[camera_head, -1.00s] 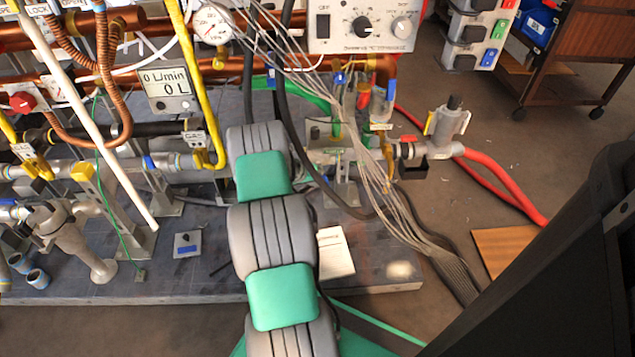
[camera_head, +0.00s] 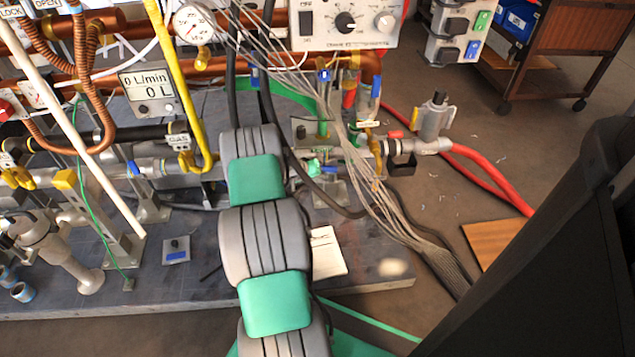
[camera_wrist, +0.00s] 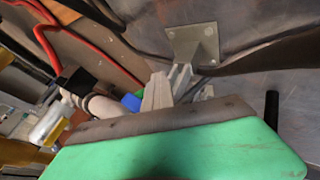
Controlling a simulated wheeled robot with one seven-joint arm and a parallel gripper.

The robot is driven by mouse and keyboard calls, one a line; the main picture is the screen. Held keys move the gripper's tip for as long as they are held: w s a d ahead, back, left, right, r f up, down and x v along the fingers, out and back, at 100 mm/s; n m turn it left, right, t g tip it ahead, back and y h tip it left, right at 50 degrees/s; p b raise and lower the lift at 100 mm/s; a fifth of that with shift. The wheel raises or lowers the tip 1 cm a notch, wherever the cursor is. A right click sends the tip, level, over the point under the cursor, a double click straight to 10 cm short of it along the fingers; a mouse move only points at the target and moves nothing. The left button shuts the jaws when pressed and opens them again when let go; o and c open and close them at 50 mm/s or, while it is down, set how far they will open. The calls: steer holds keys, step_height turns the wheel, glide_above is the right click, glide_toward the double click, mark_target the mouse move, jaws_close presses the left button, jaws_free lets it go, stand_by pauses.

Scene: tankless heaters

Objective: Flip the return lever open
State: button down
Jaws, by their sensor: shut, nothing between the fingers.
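No label that I can read marks the return lever, so I cannot tell which handle it is. In the head view, a blue handle (camera_head: 376,88) and a red handle (camera_head: 349,98) stand on the upright pipes right of my arm. A grey valve (camera_head: 433,122) with a yellow tab stands farther right. In the wrist view, my gripper (camera_wrist: 158,92) is shut and empty, its green body filling the bottom. Close behind it is a small blue part (camera_wrist: 131,102); contact cannot be told. In the head view the gripper is mostly hidden by my arm and pipework.
A bundle of grey cables (camera_head: 385,215) hangs down right of my arm. A control box (camera_head: 345,24) overhangs the pipes. Red hoses (camera_head: 490,180) run to the right. A metal foot plate (camera_wrist: 193,44) shows beyond the fingers.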

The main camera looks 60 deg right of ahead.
steer(key=shift+s+d+r+n+g+h+b, duration=0.15)
steer(key=shift+d+r+g+h+b, duration=0.1)
steer(key=shift+r+g+h+b, duration=0.25)
steer(key=shift+s+d+r+n+g+h+b, duration=0.2)
steer(key=shift+r+g+h+b, duration=0.2)
steer(key=shift+g+h, duration=0.15)
steer(key=shift+w+r, duration=0.1)
steer(key=w+a+f+p, duration=0.1)
steer(key=w+a+f, duration=0.3)
steer(key=a+f, duration=0.3)
step_height(320, 180, down, 2)
steer(key=shift+w+a+f, duration=0.2)
steer(key=shift+a+f, duration=0.05)
steer(key=shift+a, duration=0.1)
